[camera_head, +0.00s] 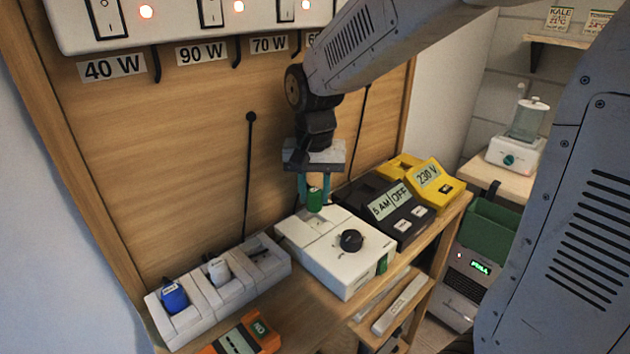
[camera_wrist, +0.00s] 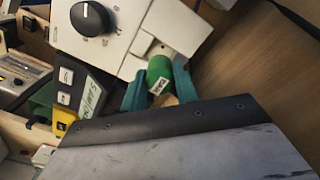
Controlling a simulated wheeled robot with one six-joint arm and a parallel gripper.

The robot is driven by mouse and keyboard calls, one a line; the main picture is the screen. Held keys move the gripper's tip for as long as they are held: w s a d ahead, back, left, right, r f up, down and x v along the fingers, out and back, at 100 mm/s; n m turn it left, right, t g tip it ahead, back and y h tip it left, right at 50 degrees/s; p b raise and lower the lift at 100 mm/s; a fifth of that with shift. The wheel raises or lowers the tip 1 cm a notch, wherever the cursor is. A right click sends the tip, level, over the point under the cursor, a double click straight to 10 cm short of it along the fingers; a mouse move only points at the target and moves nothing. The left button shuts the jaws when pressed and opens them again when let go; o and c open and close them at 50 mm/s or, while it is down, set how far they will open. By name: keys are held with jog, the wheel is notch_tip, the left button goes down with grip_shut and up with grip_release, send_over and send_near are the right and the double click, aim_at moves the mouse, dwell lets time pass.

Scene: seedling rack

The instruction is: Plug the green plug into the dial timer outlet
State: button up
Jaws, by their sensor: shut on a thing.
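The dial timer is a white box (camera_head: 318,262) with a black knob (camera_head: 351,240) on the wooden shelf. The box also shows in the wrist view (camera_wrist: 128,48), with its knob (camera_wrist: 90,19) at upper left. My gripper (camera_head: 314,194) points down over the back part of the box. Its teal fingers are shut on the green plug (camera_head: 315,204), with one finger on each side. The plug also shows between the fingers in the wrist view (camera_wrist: 159,72), with a small white label. The outlet is hidden under the plug and fingers; I cannot tell if the plug touches it.
White cradles (camera_head: 193,325) at left hold a blue plug (camera_head: 173,296) and a white plug (camera_head: 218,270). An orange device (camera_head: 243,337) lies in front. A black box (camera_head: 368,187) and a yellow box (camera_head: 440,188) stand right of the timer. Black cords hang along the wooden back panel.

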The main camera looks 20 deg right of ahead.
aim_at(315, 206)
jog(key=shift+f, duration=1.95)
jog(key=o, duration=1.1)
jog(key=shift+c, duration=0.2)
notch_tip(315, 206, up, 8)
jog(key=shift+f, duration=0.15)
